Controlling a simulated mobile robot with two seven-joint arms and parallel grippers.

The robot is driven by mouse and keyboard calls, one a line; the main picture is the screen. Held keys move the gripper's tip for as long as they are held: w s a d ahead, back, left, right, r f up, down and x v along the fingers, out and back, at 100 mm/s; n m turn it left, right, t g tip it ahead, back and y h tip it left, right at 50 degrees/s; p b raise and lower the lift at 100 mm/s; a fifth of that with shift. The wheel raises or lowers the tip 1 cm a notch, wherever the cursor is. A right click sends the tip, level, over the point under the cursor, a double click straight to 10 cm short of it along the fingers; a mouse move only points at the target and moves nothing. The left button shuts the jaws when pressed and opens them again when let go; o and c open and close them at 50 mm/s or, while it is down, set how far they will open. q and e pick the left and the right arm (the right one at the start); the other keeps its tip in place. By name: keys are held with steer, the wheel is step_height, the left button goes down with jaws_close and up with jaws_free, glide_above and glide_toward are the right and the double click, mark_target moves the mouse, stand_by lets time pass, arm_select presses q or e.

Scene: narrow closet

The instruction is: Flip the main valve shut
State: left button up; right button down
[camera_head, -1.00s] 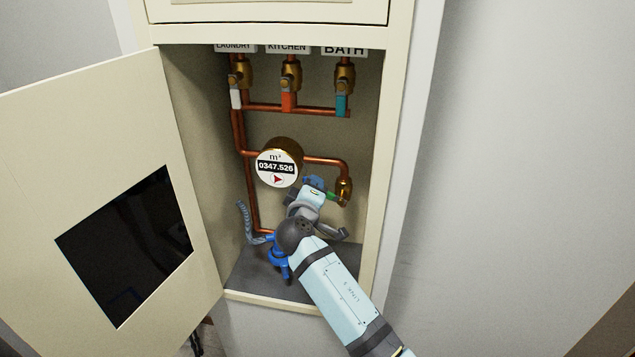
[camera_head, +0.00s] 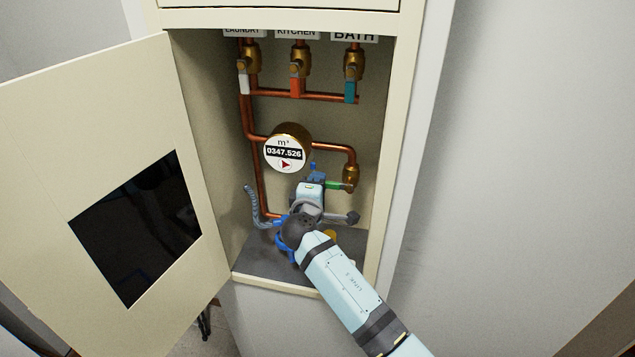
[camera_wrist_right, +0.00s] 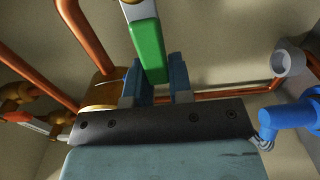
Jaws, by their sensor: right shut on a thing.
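The valve with the green lever (camera_head: 336,185) is on the brass fitting (camera_head: 351,176) at the lower right end of the copper pipe, inside the open wall cabinet. In the head view the lever points left from the fitting. My right gripper (camera_head: 320,178) reaches in from below and is at the lever's left end. In the right wrist view the green lever (camera_wrist_right: 148,50) runs down between the two blue-grey fingers of my right gripper (camera_wrist_right: 158,82), which are shut on its end. My left gripper is not in view.
A round water meter (camera_head: 286,152) sits left of the valve. Above are white (camera_head: 244,84), orange (camera_head: 297,87) and teal (camera_head: 350,91) levers under labels. The open cabinet door (camera_head: 110,110) fills the left. A blue fitting (camera_head: 283,240) and grey hose (camera_head: 252,203) stand beside my wrist.

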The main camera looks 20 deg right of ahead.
steer(key=shift+r, duration=0.1)
steer(key=c, duration=1)
jaws_free()
steer(key=b+v, duration=0.1)
steer(key=v, duration=0.6)
steer(key=shift+s+a+b, duration=0.1)
steer(key=shift+s+b, duration=0.05)
steer(key=shift+b, duration=0.25)
